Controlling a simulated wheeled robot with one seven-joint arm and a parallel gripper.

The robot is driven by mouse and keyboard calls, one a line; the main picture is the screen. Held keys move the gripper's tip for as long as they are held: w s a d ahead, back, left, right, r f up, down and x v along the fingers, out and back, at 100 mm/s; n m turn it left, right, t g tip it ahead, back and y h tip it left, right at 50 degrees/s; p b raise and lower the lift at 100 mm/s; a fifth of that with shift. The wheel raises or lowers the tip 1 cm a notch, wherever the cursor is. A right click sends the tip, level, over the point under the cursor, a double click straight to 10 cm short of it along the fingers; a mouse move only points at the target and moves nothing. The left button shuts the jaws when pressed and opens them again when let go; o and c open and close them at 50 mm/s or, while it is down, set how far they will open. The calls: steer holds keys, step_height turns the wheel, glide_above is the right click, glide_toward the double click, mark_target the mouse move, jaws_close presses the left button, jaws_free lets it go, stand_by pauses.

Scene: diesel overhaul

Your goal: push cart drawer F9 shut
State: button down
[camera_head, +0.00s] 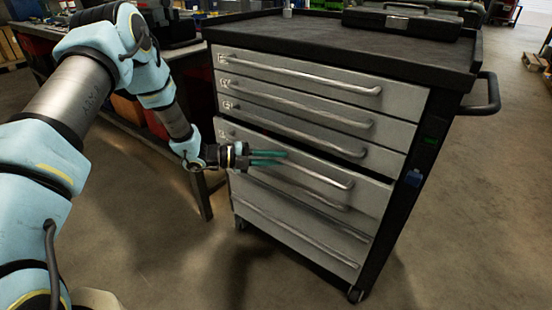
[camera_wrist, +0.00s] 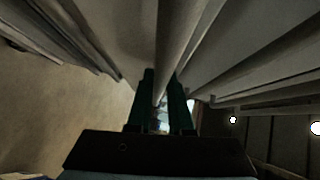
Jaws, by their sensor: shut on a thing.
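The grey tool cart (camera_head: 400,55) stands in the middle of the head view with a stack of drawers. Its fourth drawer from the top (camera_head: 368,192) stands out past the fronts above and below it. The drawer labels are too small to read, so I cannot tell which is F9. My gripper (camera_head: 284,158) is at this drawer's bar handle (camera_head: 325,178), with its green fingers lying along the left part of it. In the wrist view the handle bar (camera_wrist: 176,45) runs between the two fingers (camera_wrist: 167,95), and they are shut on it.
A black case (camera_head: 410,22) lies on the cart top, and a push handle (camera_head: 485,95) sticks out at its right. A workbench (camera_head: 185,48) stands close behind my arm at the left. The floor in front of the cart (camera_head: 200,265) is clear.

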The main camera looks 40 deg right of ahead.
steer(key=d+b, duration=0.1)
steer(key=w+d+b, duration=0.1)
steer(key=d, duration=0.1)
steer(key=shift+d+f, duration=0.2)
steer(key=shift+d, duration=0.05)
steer(key=shift+w+d+r, duration=0.15)
steer(key=shift+r, duration=0.05)
steer(key=c, duration=0.8)
jaws_free()
steer(key=shift+d+r, duration=0.1)
steer(key=shift+c, duration=0.2)
steer(key=b+v, duration=0.1)
steer(key=v, duration=1)
steer(key=shift+f, duration=0.25)
